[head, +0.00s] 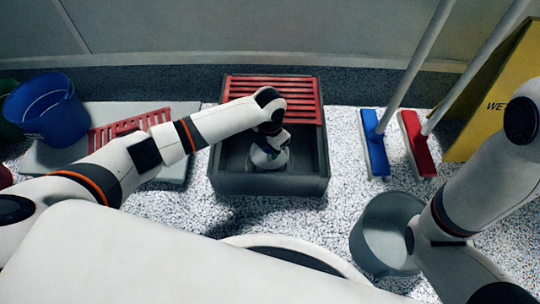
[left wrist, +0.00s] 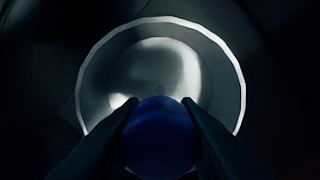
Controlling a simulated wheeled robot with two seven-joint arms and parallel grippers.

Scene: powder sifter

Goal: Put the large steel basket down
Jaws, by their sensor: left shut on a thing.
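In the left wrist view my left gripper (left wrist: 160,102) is shut on a round blue handle end (left wrist: 160,135). Beyond the fingers is the large steel basket (left wrist: 116,62), a round, shiny bowl shape with a bright rim. In the head view my left arm reaches into the dark grey box (head: 268,185). Whether the basket touches the box floor cannot be told. My right arm is at the right of the head view, with its gripper out of frame.
A red slatted grate (head: 285,88) covers the back of the box. A grey bucket (head: 372,246) stands at front right, near my right arm. Blue (head: 374,150) and red (head: 417,150) brushes and a yellow sign (head: 490,95) stand behind. A blue bucket (head: 50,125) is at left.

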